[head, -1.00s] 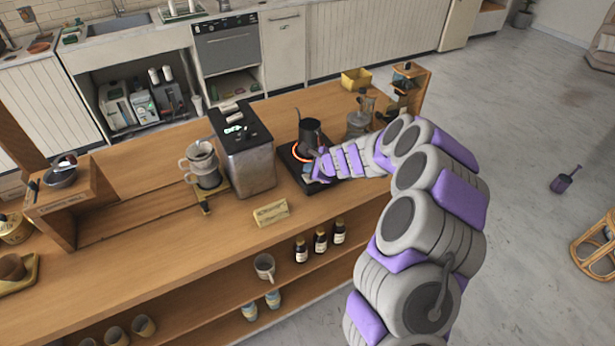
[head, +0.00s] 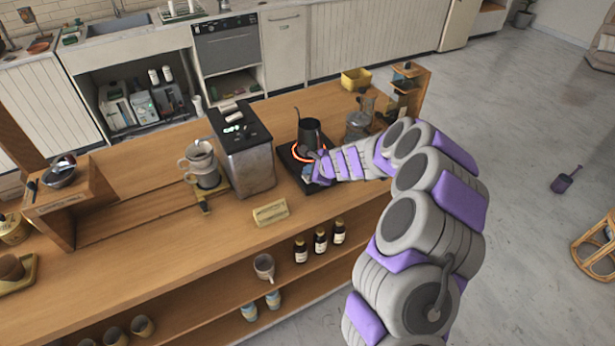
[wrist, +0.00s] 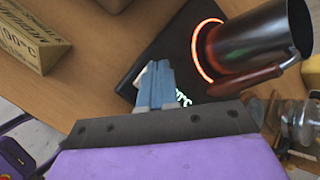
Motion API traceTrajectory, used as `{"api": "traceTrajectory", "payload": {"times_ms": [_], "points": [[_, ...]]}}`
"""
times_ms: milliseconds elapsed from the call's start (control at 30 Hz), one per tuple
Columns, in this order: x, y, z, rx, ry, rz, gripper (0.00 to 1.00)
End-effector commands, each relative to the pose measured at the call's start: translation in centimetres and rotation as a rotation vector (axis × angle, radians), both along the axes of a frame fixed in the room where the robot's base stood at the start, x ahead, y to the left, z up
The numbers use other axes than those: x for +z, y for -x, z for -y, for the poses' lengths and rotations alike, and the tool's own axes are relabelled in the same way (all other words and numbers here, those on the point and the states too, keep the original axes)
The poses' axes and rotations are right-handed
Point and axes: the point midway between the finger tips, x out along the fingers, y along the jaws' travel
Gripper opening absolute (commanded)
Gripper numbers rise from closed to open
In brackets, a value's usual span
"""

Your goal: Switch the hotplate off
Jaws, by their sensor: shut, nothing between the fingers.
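The black hotplate (head: 291,158) stands on the wooden cart top, and its ring glows orange-red. It also shows in the wrist view (wrist: 184,45), with lit markings on its face beside my fingers. A dark kettle (head: 310,134) stands on the glowing ring; its metal body and reddish-brown handle show in the wrist view (wrist: 252,38). My gripper (head: 307,172) is at the front edge of the hotplate. In the wrist view my gripper's fingers (wrist: 155,82) are shut and empty over the hotplate's front part. I cannot tell whether they touch it. Any knob or switch is hidden.
A metal box machine (head: 247,160) stands left of the hotplate. A small wooden sign (head: 270,212) lies in front, also in the wrist view (wrist: 30,38). A glass vessel (head: 358,122) and a grinder (head: 405,85) stand to the right.

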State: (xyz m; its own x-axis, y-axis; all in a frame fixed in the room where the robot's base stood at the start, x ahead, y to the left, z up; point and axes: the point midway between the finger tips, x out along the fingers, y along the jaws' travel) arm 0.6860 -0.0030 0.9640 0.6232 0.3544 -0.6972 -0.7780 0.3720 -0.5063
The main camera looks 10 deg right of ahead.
Motion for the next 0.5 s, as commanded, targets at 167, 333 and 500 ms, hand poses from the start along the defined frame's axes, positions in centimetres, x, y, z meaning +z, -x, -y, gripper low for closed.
{"api": "traceTrajectory", "payload": {"times_ms": [167,333,500], "points": [[-0.24,0.00,-0.01,0.000,0.000,0.000,0.00],[-0.42,0.00,-0.02,0.000,0.000,0.000,0.00],[-0.61,0.00,-0.02,0.000,0.000,0.000,0.00]]}}
